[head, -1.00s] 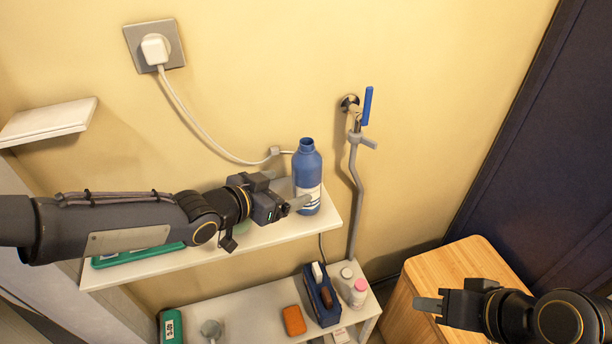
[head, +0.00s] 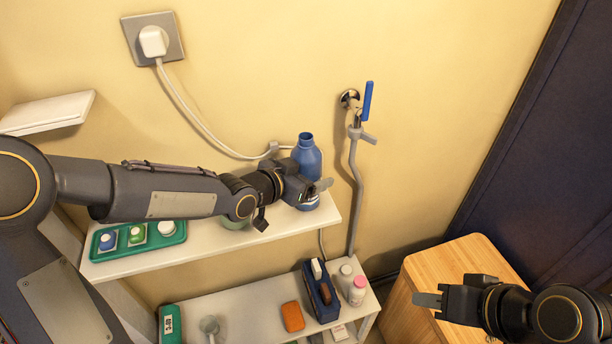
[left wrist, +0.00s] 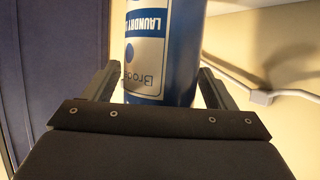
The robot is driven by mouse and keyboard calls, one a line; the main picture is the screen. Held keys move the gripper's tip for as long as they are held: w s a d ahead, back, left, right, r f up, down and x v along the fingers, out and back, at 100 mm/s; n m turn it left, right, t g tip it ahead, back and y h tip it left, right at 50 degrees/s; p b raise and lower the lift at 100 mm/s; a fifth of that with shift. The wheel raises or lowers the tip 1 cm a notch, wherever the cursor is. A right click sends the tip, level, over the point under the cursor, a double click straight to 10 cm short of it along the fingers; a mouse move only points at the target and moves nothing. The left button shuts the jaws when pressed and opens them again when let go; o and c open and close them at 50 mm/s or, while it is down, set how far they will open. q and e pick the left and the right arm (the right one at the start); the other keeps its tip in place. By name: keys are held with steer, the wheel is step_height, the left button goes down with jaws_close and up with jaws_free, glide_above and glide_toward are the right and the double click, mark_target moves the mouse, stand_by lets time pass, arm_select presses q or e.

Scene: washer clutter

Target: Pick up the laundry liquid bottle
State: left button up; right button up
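The laundry liquid bottle (head: 307,157) is blue with a white and blue label and an open neck. It stands upright at the right end of the upper white shelf (head: 200,254). In the left wrist view the bottle (left wrist: 160,50) fills the middle, its label reading "LAUNDRY". My left gripper (head: 318,191) is at the bottle's lower half, hiding part of it. Its two fingers are spread, one on each side of the bottle; a gap shows on at least one side. My right gripper (head: 428,300) is over the wooden box, holding nothing I can see; its fingers look close together.
A green tray (head: 176,238) with small containers sits on the shelf's left. The grey pipe (head: 354,200) with a blue-handled tap (head: 367,101) is right of the bottle. A lower shelf (head: 255,312) holds several items. A wooden box (head: 465,262) stands at right.

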arm_select(q)
steer(key=c, duration=0.9)
